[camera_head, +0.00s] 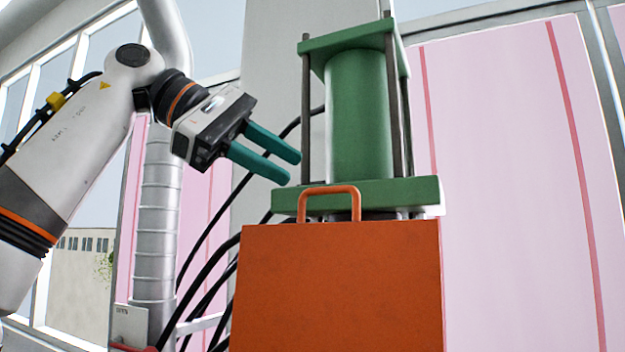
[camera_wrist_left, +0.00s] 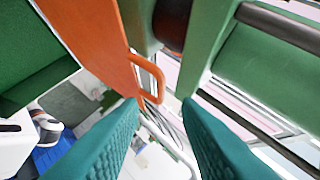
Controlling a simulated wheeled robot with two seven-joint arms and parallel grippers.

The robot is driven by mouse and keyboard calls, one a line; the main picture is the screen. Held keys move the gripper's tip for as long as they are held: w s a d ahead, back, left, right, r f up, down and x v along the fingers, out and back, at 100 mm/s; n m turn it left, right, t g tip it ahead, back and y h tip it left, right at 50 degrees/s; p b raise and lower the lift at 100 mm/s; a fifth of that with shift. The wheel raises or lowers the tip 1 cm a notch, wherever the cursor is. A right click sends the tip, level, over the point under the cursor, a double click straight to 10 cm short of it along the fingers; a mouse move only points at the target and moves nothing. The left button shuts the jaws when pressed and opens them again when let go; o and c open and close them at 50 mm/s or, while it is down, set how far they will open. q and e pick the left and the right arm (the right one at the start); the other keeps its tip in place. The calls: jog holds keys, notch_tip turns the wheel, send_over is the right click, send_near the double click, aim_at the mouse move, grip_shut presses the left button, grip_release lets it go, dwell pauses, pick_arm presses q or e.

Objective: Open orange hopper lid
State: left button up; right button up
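The orange hopper lid (camera_head: 338,290) is a flat orange panel facing me, with an orange loop handle (camera_head: 330,190) on its top edge. My left gripper (camera_head: 294,168) is open and empty, above and left of the handle, its teal fingers pointing right and down toward it. In the left wrist view the lid (camera_wrist_left: 95,38) runs along the upper left, and the handle (camera_wrist_left: 150,80) shows just beyond the space between the two fingers (camera_wrist_left: 162,108). The fingers look apart from the handle. My right gripper is not in view.
A green press with a cylinder (camera_head: 358,115), dark rods and a green base plate (camera_head: 415,191) stands right behind the handle. Black cables (camera_head: 215,250) and a silver duct (camera_head: 158,220) are to the left. Pink panels (camera_head: 510,150) fill the right background.

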pick_arm(q)
jog(key=v, duration=0.4)
jog(key=shift+a+r, duration=0.1)
dwell(0.3)
